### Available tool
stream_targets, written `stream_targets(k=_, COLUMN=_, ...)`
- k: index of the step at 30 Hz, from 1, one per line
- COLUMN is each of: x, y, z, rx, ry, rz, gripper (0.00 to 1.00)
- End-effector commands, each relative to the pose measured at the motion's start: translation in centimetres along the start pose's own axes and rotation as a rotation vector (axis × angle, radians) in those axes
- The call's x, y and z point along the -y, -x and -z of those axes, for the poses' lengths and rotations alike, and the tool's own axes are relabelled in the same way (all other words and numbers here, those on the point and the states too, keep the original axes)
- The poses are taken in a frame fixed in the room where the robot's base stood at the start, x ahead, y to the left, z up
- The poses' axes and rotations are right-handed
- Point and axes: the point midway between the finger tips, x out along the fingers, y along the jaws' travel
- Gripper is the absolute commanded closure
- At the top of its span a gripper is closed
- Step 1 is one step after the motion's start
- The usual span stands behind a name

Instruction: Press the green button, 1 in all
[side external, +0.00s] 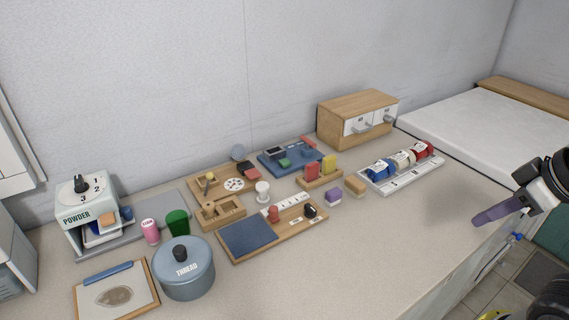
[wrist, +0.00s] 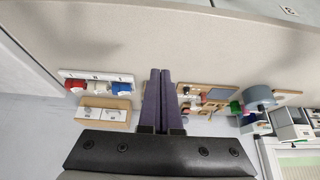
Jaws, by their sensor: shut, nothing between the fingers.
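A small green part (side external: 285,163) shows on a blue panel (side external: 307,163) at the back of the counter in the side view; it is too small to tell for sure whether it is a button. No button can be made out clearly in the wrist view. My gripper (side external: 478,221) is at the far right in the side view, above the counter's front edge and well apart from the panel. Its purple fingers lie together, empty, also in the wrist view (wrist: 160,72).
The counter's front right is clear.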

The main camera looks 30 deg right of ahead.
Motion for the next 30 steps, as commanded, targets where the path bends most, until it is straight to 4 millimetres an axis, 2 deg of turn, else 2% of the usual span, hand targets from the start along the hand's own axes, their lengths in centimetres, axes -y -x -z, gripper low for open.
stream_targets(k=10, x=0.0, y=0.0, z=0.0, rx=0.000, ry=-0.004, rz=0.000, gripper=1.00)
stream_targets(k=14, x=0.0, y=0.1, z=0.6, rx=-0.024, ry=-0.062, rz=0.001, gripper=1.00)
stream_targets(k=17, x=0.0, y=1.3, z=3.3, rx=-0.112, ry=-0.142, rz=0.006, gripper=1.00)
stream_targets(k=20, x=-0.1, y=2.6, z=7.1, rx=-0.195, ry=-0.225, rz=0.019, gripper=1.00)
stream_targets(k=24, x=0.1, y=3.8, z=13.4, rx=-0.286, ry=-0.335, rz=0.049, gripper=1.00)
stream_targets(k=30, x=0.6, y=3.7, z=22.4, rx=-0.373, ry=-0.470, rz=0.100, gripper=1.00)
